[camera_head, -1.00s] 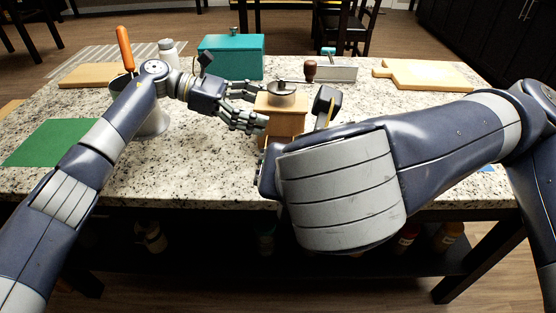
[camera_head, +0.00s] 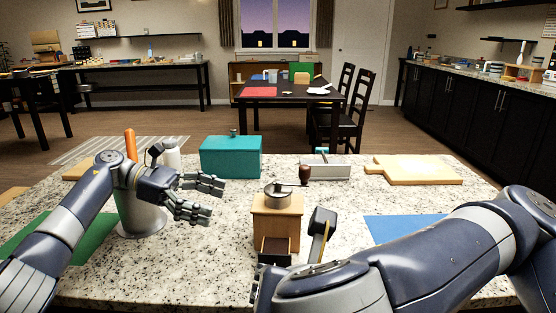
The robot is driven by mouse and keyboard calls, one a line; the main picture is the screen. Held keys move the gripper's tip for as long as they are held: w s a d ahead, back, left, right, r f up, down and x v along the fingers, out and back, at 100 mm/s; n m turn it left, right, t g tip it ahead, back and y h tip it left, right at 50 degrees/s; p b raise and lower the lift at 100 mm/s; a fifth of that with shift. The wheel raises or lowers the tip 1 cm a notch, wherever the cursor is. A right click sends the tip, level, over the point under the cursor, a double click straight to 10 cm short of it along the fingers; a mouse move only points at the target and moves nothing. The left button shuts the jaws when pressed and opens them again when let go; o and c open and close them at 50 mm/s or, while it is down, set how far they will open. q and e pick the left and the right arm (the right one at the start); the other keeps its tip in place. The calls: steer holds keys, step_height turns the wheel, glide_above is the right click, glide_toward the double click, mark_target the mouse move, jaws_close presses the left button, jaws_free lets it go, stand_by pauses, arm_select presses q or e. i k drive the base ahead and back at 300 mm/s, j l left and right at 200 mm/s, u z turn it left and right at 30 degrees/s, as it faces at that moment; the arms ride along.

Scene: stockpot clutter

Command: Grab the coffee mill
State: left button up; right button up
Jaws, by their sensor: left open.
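The coffee mill (camera_head: 280,213) stands upright on the counter, near the middle of the head view. It has a wooden body, a metal top and a crank with a dark knob (camera_head: 305,175). A dark opening or drawer shows low on its front. My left gripper (camera_head: 216,201) is open and empty, to the left of the mill with a gap between them. My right gripper (camera_head: 258,284) shows only as a few dark fingers at the mill's lower front; my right forearm hides the rest.
A grey pot (camera_head: 142,217) with an orange-handled utensil (camera_head: 130,143) stands left, behind my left arm. A teal box (camera_head: 231,158), a grey block-like container (camera_head: 327,172) and cutting boards (camera_head: 420,171) line the back. A green mat (camera_head: 92,240) and blue mat (camera_head: 395,229) lie at the sides.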

mark_target(276, 214)
steer(key=k+l, duration=0.1)
steer(key=k, duration=0.35)
steer(key=k+l, duration=0.15)
steer(key=k, duration=0.35)
